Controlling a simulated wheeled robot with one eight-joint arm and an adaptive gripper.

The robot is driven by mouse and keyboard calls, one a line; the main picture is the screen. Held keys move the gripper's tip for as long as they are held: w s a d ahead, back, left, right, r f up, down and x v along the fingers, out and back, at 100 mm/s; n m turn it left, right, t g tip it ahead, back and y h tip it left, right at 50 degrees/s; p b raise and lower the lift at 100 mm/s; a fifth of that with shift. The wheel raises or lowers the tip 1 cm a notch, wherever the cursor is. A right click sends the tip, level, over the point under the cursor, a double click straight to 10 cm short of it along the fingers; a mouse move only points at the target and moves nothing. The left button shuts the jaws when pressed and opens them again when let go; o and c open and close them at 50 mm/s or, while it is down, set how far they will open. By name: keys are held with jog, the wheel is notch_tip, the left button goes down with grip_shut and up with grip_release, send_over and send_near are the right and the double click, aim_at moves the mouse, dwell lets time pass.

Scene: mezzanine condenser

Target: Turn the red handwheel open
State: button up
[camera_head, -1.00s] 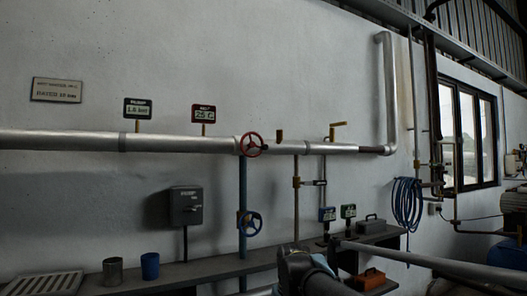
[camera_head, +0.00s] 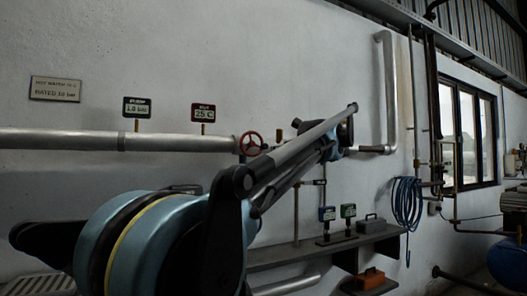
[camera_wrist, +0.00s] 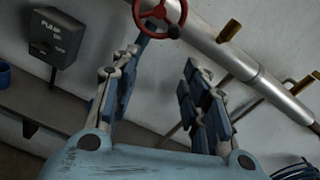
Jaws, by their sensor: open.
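The red handwheel (camera_head: 251,143) sits on the silver horizontal pipe (camera_head: 180,142) along the wall. In the wrist view the red handwheel (camera_wrist: 160,12) is at the top edge, its upper part cut off. My gripper (camera_wrist: 160,62) is open and empty there, with its two jointed fingers spread apart below the wheel in the picture. The wheel lies beyond the fingertips and appears apart from them. In the head view my arm reaches up and right across the pipe, and I cannot make out the fingers.
A grey pump box (camera_wrist: 54,37) is on the wall at left. A shelf (camera_head: 290,253) runs below the pipe. A blue hose coil (camera_head: 407,203) hangs at right.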

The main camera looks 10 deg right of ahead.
jog(key=shift+m+t, duration=0.3)
jog(key=shift+m, duration=0.2)
jog(key=shift+w+d+r+x, duration=0.1)
jog(key=shift+d+r+x, duration=0.15)
jog(key=shift+x, duration=2.6)
jog(key=shift+w+d+r+x, duration=0.1)
jog(key=shift+d+r+x, duration=0.15)
jog(key=shift+x, duration=2.55)
jog(key=shift+w+d+r+x, duration=0.1)
jog(key=shift+d+r+x, duration=0.15)
jog(key=shift+x, duration=2.6)
jog(key=shift+c, duration=0.6)
jog(key=shift+s, duration=0.1)
grip_shut()
